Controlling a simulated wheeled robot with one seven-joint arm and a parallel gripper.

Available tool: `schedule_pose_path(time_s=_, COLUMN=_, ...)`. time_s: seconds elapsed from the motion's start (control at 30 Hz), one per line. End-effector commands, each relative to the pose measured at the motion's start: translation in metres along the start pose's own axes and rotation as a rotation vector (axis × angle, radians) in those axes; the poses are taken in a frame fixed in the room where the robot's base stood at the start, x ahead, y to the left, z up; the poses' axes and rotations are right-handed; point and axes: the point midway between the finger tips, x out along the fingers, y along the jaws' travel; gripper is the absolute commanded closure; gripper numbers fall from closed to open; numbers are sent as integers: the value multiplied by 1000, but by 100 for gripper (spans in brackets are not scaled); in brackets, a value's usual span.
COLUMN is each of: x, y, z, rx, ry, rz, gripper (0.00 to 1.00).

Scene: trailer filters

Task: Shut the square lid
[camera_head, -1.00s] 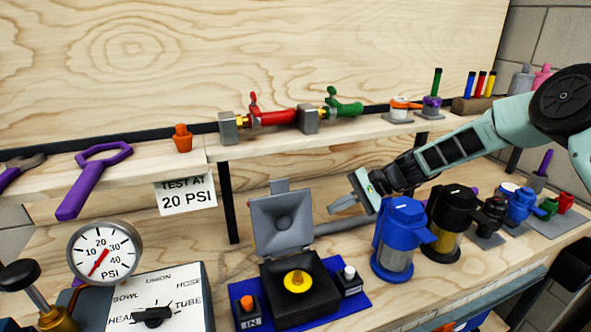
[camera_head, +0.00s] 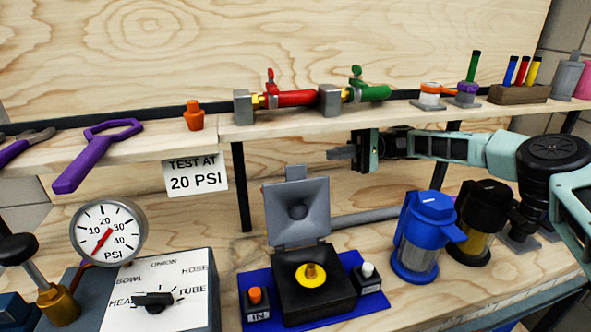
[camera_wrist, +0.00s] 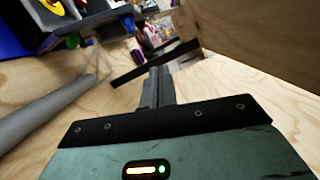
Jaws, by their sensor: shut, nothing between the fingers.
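The square lid (camera_head: 284,213) is grey with a round boss in its middle and a tab on its top edge. It stands open, nearly upright, at the back of a black square box (camera_head: 290,299) with a yellow round part (camera_head: 311,275) inside. The box sits on a blue mat (camera_head: 375,302). My gripper (camera_head: 335,154) is shut and empty, up and to the right of the lid, under the shelf and apart from the lid. In the wrist view, its closed fingers (camera_wrist: 155,87) point away over the wooden bench.
A grey pipe (camera_head: 372,218) runs right from behind the lid. A blue filter housing (camera_head: 422,240) and a black one (camera_head: 482,225) stand right of the box. The upper shelf (camera_head: 300,121) carries red and green valves. A pressure gauge (camera_head: 107,233) is at left.

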Motion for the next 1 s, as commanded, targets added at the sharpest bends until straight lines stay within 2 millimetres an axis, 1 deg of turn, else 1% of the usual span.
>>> schedule_pose_path(time_s=0.07, x=3, y=-2, z=1, rx=-7, ry=-8, rz=-3, gripper=100)
schedule_pose_path(time_s=0.17, x=14, y=-2, z=2, rx=-5, ry=-10, rz=-3, gripper=100)
schedule_pose_path(time_s=0.27, x=32, y=-3, z=2, rx=-5, ry=-10, rz=-3, gripper=100)
schedule_pose_path(time_s=0.6, x=103, y=-3, z=3, rx=-4, ry=-10, rz=-3, gripper=100)
schedule_pose_path(time_s=0.67, x=101, y=-4, z=11, rx=-3, ry=-6, rz=-4, gripper=100)
schedule_pose_path(time_s=0.8, x=105, y=-3, z=26, rx=-4, ry=-5, rz=-3, gripper=100)
schedule_pose_path(time_s=1.0, x=108, y=-2, z=38, rx=-5, ry=-4, rz=-3, gripper=100)
